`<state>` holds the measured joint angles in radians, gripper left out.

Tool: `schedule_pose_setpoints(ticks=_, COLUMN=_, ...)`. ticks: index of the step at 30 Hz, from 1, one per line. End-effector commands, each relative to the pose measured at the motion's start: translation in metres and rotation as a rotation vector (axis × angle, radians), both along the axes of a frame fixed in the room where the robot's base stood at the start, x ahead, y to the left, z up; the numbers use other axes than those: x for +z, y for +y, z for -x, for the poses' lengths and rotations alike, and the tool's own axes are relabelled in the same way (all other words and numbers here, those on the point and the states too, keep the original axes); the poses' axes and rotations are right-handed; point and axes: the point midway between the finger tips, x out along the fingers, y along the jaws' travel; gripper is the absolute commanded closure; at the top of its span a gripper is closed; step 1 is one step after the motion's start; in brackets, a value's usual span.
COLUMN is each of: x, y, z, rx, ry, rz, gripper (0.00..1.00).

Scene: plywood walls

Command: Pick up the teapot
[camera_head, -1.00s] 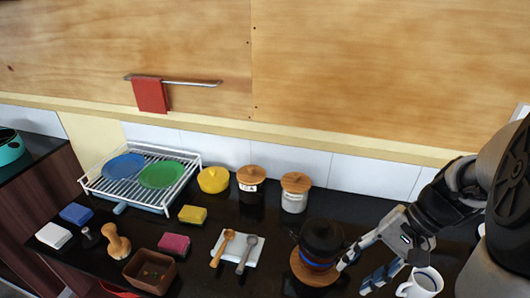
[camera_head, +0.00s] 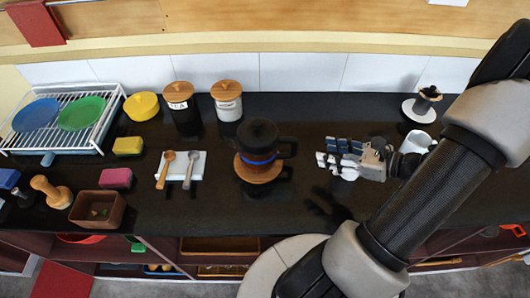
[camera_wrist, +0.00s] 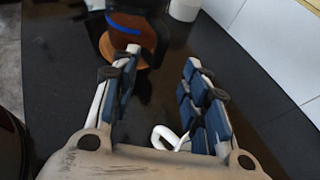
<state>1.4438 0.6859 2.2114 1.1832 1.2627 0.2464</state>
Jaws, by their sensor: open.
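The teapot (camera_head: 262,137) is a dark pot with a black lid, a blue band and a handle on its right side. It stands upright on a round wooden trivet (camera_head: 257,174) on the black counter. My gripper (camera_head: 322,159) is open and empty, right of the teapot and apart from it, with its fingers pointing left towards the handle. In the wrist view, the teapot (camera_wrist: 128,24) is at the top, beyond the fingertips of my gripper (camera_wrist: 162,57). Its top is cut off there.
Two wooden-lidded jars (camera_head: 228,107) and a spoon rest (camera_head: 181,170) lie left of the teapot.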

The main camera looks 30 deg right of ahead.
Motion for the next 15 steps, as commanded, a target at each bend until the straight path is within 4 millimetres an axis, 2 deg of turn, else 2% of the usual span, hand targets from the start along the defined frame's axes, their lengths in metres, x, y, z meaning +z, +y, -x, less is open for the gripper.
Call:
schedule_pose_setpoints(ticks=1, x=-0.007, y=0.007, z=-0.010, rx=0.007, ry=0.002, rz=-0.001, gripper=0.58)
schedule_pose_setpoints(ticks=6, x=-0.019, y=0.018, z=-0.036, rx=0.005, ry=0.001, rz=0.000, gripper=0.58)
schedule_pose_setpoints(ticks=15, x=-0.028, y=0.026, z=-0.055, rx=0.005, ry=0.001, rz=0.002, gripper=0.58)
